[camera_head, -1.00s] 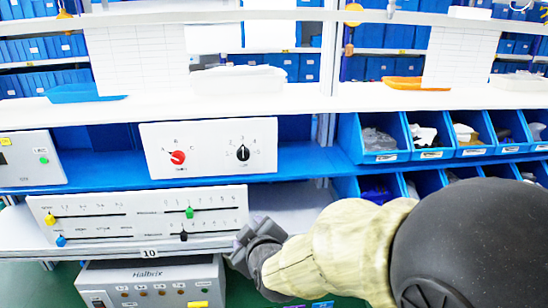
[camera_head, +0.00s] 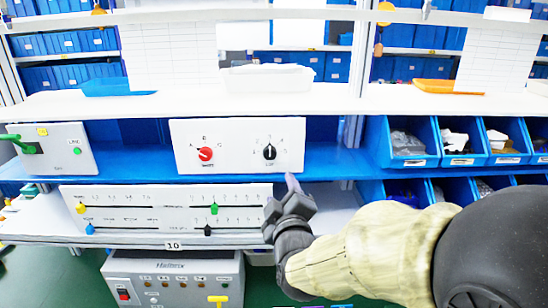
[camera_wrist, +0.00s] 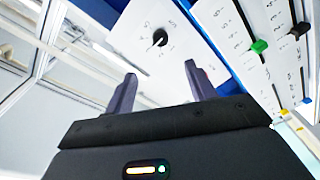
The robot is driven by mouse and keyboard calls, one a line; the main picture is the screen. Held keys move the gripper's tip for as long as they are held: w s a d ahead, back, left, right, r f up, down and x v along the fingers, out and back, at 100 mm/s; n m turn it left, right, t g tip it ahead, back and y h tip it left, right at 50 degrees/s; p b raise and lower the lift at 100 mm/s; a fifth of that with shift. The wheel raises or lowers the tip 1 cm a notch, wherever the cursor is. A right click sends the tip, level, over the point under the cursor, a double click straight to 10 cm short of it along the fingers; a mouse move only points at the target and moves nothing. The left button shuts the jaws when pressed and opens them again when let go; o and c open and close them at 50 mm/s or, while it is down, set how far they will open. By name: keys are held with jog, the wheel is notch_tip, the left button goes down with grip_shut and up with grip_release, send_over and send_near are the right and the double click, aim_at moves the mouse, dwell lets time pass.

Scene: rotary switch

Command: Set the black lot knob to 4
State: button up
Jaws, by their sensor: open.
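The black lot knob (camera_head: 269,152) is on the right half of a white panel (camera_head: 237,168), with numbers around it. Its white pointer line looks close to vertical in the head view, but the number it marks is too small to read surely. My gripper (camera_head: 291,184) is below and slightly right of the knob, apart from it. In the wrist view my gripper (camera_wrist: 160,82) has its two fingers spread with nothing between them, and the black knob (camera_wrist: 160,38) shows beyond them on the tilted panel.
A red knob (camera_head: 205,154) is left on the same panel. Below is a slider panel (camera_head: 150,196) with coloured handles. A box with a green lever (camera_head: 28,148) stands at left, blue bins (camera_head: 405,160) at right. A shelf (camera_head: 330,104) runs above.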

aim_at(272, 156)
jog(key=w+p, duration=0.2)
jog(key=w, duration=0.3)
jog(key=w+a+p, duration=0.1)
jog(key=w+p, duration=0.1)
jog(key=w, duration=0.3)
jog(key=w+p, duration=0.2)
jog(key=w, duration=0.3)
jog(key=shift+a+r, duration=0.1)
jog(key=shift+a, duration=0.2)
jog(key=shift+w+p, duration=0.3)
jog(key=shift+w, duration=0.25)
